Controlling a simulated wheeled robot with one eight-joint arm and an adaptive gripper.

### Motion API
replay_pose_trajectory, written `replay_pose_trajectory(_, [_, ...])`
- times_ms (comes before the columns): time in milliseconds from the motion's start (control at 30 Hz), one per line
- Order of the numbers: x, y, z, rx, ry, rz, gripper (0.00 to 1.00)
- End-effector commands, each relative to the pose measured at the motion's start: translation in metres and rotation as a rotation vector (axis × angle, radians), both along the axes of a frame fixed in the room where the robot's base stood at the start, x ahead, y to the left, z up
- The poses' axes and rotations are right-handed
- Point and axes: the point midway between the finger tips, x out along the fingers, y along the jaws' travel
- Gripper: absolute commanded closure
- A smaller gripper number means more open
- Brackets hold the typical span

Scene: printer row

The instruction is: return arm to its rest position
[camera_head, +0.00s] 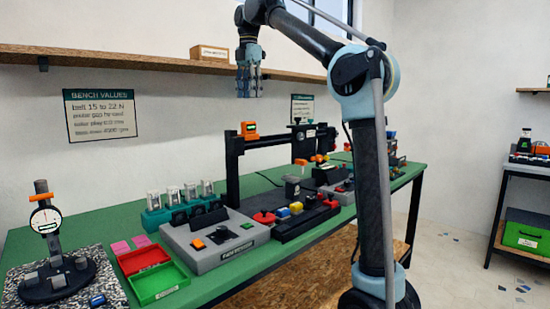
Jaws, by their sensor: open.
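My gripper (249,82) hangs pointing down from my raised arm, high above the green bench (112,227) and in front of the wall shelf. It is open, and nothing shows between its fingers. It is well clear of the devices below. My arm bends at a pale blue elbow joint at the upper right, and its upright part stands in front of the bench's right portion, hiding some of what is there.
The bench carries a dial gauge stand (46,222), red and green trays (157,282), a grey device (214,240) and a black gantry frame (233,165). A wall shelf (120,61) holds a small box (209,53). A side table (520,169) stands at right, with open floor between.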

Motion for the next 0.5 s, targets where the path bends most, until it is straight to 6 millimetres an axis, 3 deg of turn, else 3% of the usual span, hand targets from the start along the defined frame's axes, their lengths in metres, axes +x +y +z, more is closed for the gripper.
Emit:
replay_pose_trajectory(167, [-0.001, -0.026, -0.013, 0.005, -0.007, -0.123, 0.52])
replay_pose_trajectory(267, [-0.003, -0.052, -0.029, 0.013, -0.016, -0.254, 0.52])
replay_pose_trajectory(500, [-0.02, -0.118, -0.08, 0.033, -0.035, -0.594, 0.52])
